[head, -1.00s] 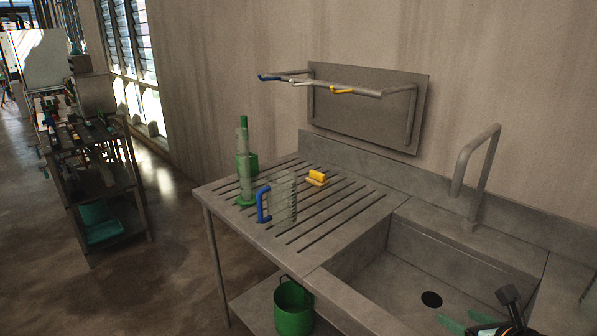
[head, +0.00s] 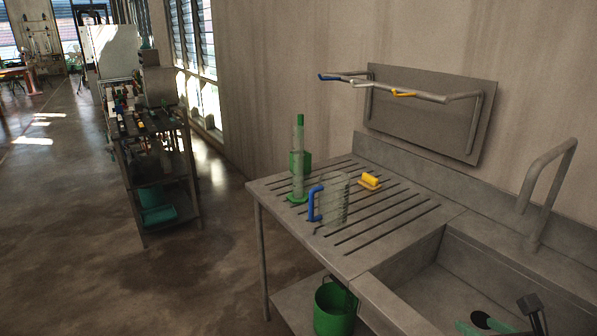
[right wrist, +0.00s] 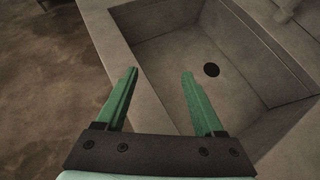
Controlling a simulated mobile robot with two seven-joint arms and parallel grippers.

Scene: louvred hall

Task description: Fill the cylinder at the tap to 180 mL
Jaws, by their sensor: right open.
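The measuring cylinder (head: 298,165), tall and clear with a green foot and green top, stands upright on the slotted drainboard (head: 400,222). I cannot read its level. The tap (head: 548,190), a bent grey pipe, rises at the back of the sink (head: 420,290), to the right. My right gripper (head: 478,324) is open and empty at the bottom right, over the sink and well away from the cylinder. In the right wrist view its two green fingers (right wrist: 160,74) are apart, above the sink's front edge. My left gripper is out of view.
A clear jug (head: 336,203) with a blue handle stands close in front of the cylinder. A green container (head: 307,161) is behind it, and a yellow-topped block (head: 370,181) lies to the right. A green bucket (head: 334,308) sits below. A laden cart (head: 150,125) stands left.

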